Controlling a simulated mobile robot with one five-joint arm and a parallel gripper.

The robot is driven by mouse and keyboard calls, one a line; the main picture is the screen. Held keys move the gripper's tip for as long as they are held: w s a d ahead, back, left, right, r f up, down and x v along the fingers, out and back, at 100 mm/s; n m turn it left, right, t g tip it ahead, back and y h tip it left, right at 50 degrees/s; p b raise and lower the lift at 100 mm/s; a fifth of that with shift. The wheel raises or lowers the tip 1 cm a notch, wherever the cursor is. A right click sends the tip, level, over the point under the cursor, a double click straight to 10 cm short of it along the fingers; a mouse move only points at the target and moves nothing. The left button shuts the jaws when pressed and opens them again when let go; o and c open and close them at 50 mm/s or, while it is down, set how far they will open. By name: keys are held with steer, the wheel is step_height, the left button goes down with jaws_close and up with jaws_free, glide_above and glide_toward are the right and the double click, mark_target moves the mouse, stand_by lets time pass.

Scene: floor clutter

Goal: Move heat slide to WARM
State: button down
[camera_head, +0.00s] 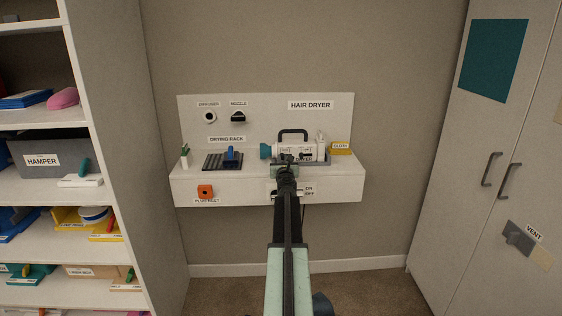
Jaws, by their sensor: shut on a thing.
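The hair dryer (320,150) lies on the white shelf under the HAIR DRYER sign, a white body with a teal nozzle end at the left and a dark handle on top. My gripper (286,168) is at the dryer's front, left of its middle, seen from behind. It is shut on a small part there, which I take for the heat slide; my fingers hide that part. Small labels show on the dryer's front, too small to read, so the slide's position cannot be told.
The drying rack (215,161) with a blue item stands left on the shelf (240,187). An orange plug (205,191) is on the shelf's front. A yellow cloth (341,151) lies right of the dryer. Cluttered shelves stand at left, a cabinet (500,130) at right.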

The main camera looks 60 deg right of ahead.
steer(key=shift+s+d, duration=0.5)
steer(key=shift+s, duration=0.15)
steer(key=c, duration=1.4)
jaws_free()
steer(key=shift+a, duration=0.1)
steer(key=v, duration=0.7)
steer(key=shift+a, duration=0.3)
steer(key=shift+s, duration=0.15)
